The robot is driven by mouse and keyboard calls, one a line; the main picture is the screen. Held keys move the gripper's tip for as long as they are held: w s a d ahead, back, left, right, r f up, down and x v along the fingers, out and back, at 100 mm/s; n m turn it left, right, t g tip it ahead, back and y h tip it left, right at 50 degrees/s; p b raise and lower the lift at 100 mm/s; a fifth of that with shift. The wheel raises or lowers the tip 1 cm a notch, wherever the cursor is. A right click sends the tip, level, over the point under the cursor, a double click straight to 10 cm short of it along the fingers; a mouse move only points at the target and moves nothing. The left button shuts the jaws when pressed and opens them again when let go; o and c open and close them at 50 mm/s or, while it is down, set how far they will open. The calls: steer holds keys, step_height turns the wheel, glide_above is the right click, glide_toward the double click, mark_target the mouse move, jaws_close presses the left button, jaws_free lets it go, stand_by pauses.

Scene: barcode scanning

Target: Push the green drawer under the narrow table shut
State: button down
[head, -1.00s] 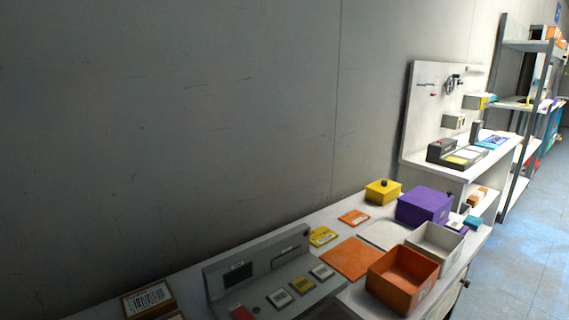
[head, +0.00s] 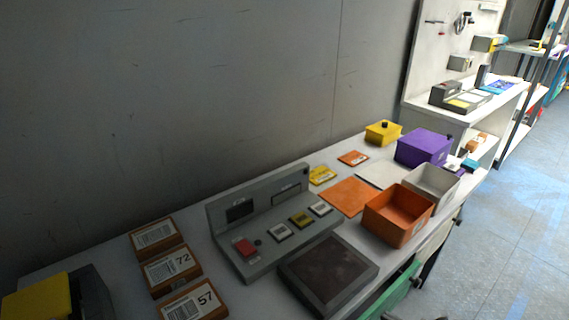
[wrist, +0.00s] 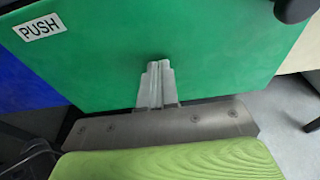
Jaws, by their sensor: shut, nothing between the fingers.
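The green drawer (head: 394,288) shows at the front edge of the narrow white table (head: 350,252) in the head view, sticking out past the edge and cut off by the frame bottom. In the wrist view its flat green front (wrist: 215,50) fills most of the picture, with a white "PUSH" label (wrist: 40,27) at upper left. My gripper (wrist: 157,68) is shut and empty, its fingertips over the middle of the green front. I cannot tell whether they touch it. A dark round knob (wrist: 295,8) is at the top right of the wrist view.
A blue panel (wrist: 25,78) lies left of the green front and a cream one (wrist: 300,50) right of it. The tabletop holds an orange bin (head: 398,216), a white bin (head: 434,184), a purple box (head: 424,147) and a grey scanner station (head: 270,225). Floor (head: 500,250) is clear at right.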

steer(key=x, duration=0.3)
steer(key=shift+r, duration=0.35)
stand_by(0.4)
steer(key=f+v, duration=0.2)
steer(key=v, duration=1.1)
steer(key=shift+f, duration=0.3)
steer(key=shift+s, duration=0.1)
